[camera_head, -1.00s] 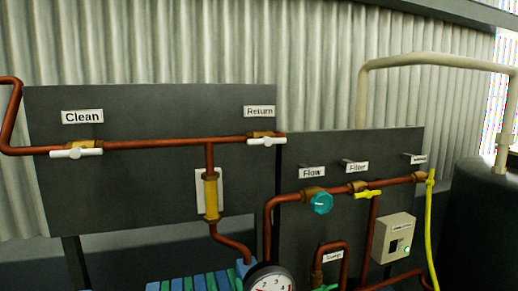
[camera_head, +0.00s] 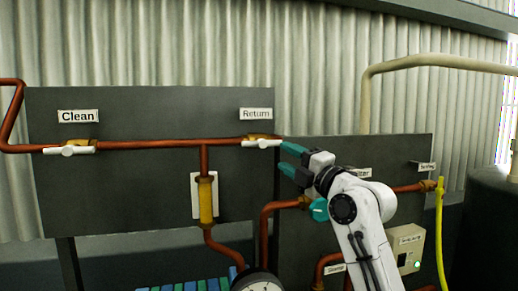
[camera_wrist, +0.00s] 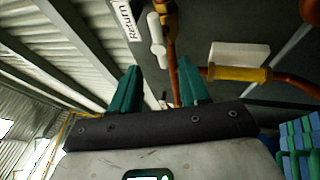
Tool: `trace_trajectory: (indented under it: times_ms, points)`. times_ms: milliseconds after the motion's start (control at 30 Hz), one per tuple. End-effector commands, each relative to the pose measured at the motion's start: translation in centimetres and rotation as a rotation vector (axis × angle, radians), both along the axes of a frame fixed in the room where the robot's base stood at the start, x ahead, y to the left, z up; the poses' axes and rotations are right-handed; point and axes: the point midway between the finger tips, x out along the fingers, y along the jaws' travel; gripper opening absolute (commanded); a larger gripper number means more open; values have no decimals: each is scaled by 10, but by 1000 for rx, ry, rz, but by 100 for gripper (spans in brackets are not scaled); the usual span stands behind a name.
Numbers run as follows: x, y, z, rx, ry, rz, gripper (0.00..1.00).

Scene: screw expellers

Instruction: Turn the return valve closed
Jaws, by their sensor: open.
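The return valve has a white lever handle (camera_head: 262,143) on a brass body in the copper pipe, under the "Return" label (camera_head: 255,114). The handle lies level, along the pipe. My gripper (camera_head: 284,158) is open and empty, just right of and slightly below the handle's right end, with its teal fingers pointing left. The wrist view shows the white handle (camera_wrist: 157,40) beyond the fingertips of my gripper (camera_wrist: 159,70), roughly between them in line. No contact with the handle is clear.
The clean valve handle (camera_head: 68,150) is level at the left on the same copper pipe (camera_head: 165,144). A yellow tube (camera_head: 206,200) stands below. My arm partly covers the right panel, beside a teal flow knob (camera_head: 319,209). A gauge (camera_head: 257,282) sits at the bottom.

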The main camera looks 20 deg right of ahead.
Motion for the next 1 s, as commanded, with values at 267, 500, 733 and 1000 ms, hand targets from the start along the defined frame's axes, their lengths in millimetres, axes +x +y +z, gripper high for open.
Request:
trace_trajectory:
  times_ms: [267, 500, 733, 1000]
  points:
    - [36, 17, 14, 1, 3, 2, 45]
    - [72, 32, 22, 2, 5, 2, 45]
    - [90, 38, 24, 2, 5, 1, 45]
    - [93, 40, 24, 2, 3, 1, 45]
